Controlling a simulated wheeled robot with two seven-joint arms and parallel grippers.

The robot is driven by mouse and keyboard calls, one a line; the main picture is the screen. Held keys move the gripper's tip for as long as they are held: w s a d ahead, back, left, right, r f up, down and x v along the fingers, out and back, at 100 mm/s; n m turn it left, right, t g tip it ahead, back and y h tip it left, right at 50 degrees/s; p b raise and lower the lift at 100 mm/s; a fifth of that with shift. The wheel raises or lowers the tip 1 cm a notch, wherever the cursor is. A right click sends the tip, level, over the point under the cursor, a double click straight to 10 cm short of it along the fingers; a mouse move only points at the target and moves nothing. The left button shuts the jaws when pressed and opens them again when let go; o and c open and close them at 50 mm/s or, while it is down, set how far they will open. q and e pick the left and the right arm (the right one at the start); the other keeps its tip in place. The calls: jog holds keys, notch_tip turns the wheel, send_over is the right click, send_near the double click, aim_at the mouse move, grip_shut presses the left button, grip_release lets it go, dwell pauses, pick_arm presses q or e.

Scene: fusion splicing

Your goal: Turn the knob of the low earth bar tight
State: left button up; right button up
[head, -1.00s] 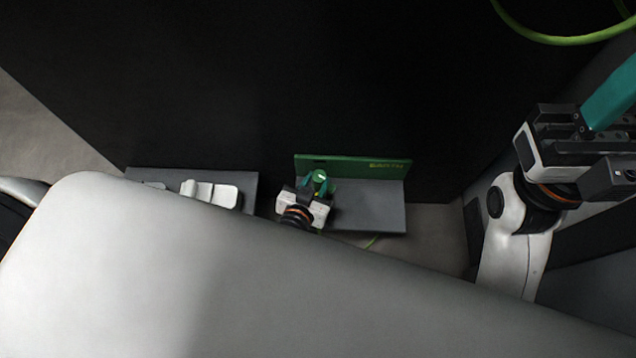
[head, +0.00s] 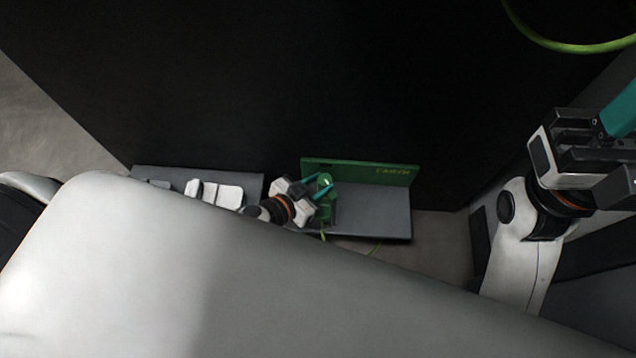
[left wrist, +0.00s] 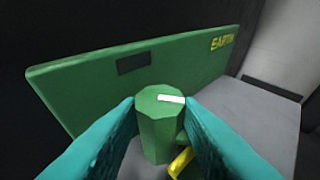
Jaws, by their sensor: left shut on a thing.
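The low earth bar has a green back plate (head: 350,171) with yellow lettering, standing on a grey base (head: 375,222). Its green faceted knob (left wrist: 160,120) has a white mark on top, and the mark points to the right in the left wrist view. My left gripper (head: 322,187) is shut on the knob, one teal finger on either side of it. A piece of yellow (left wrist: 181,160) shows just below the knob, partly hidden by the right finger. My right gripper (head: 612,130) is at the right edge of the head view, its fingertips cut off by the frame.
A grey shelf (head: 250,185) with several white blocks (head: 215,192) lies left of the earth bar. A green cable (head: 570,45) loops at the top right. A dark panel (head: 250,80) stands behind. My own large pale arm link covers the lower part of the head view.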

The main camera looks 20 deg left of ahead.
pick_arm(q)
jog(key=o, duration=1)
jog(key=shift+c, duration=0.2)
jog(key=shift+a, duration=0.1)
